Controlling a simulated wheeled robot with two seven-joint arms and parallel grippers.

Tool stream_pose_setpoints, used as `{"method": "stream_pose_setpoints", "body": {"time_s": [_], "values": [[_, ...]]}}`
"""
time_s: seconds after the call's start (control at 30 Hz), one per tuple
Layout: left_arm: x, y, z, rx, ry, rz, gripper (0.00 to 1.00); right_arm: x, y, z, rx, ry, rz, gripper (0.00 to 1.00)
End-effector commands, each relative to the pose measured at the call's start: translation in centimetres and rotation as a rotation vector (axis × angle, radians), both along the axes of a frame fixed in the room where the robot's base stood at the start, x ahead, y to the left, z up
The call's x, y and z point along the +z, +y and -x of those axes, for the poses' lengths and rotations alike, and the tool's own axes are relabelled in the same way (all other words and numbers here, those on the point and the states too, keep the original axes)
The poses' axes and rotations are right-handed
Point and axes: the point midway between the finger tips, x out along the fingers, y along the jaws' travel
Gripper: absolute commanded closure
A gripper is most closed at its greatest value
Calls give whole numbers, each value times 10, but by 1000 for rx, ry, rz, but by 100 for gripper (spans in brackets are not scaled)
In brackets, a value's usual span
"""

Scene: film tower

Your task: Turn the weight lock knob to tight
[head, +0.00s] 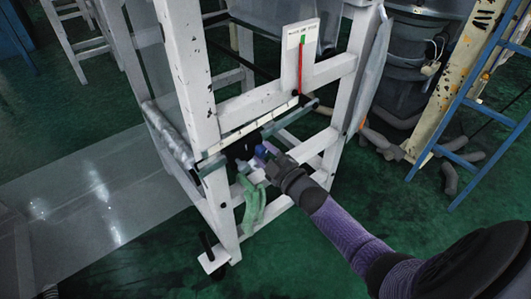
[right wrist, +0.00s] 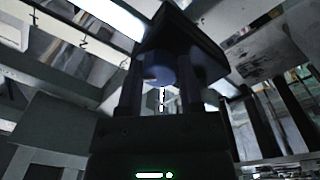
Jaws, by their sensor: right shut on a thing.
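The weight lock knob looks like a small blue-purple round part (head: 261,150) low inside the white frame in the head view. In the right wrist view the blue knob (right wrist: 158,74) sits between the dark fingers. My right gripper (head: 266,158) reaches in from the lower right and is shut on the knob. Its fingers hide part of the knob, so its turn angle cannot be read. A black block (head: 240,150) is beside it. My left gripper is not in view.
The white frame (head: 193,75) has posts and crossbars close around my right gripper. A white plate with green and red marks (head: 301,55) stands above. Green cloth or hose (head: 251,205) hangs below. A blue ladder (head: 480,105) stands right; the green floor is open in front.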

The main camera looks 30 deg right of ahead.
Motion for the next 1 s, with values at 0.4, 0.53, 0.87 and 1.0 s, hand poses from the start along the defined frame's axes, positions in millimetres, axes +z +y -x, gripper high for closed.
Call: {"method": "stream_pose_setpoints", "body": {"time_s": [0.4,0.53,0.87,1.0], "values": [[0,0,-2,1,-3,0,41,0,0,0,-1,1,-5,47],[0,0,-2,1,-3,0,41,0,0,0,-1,1,-4,20],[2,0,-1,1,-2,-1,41,0,0,3,0,2,-4,18],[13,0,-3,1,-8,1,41,2,-2,27,0,3,-4,18]]}}
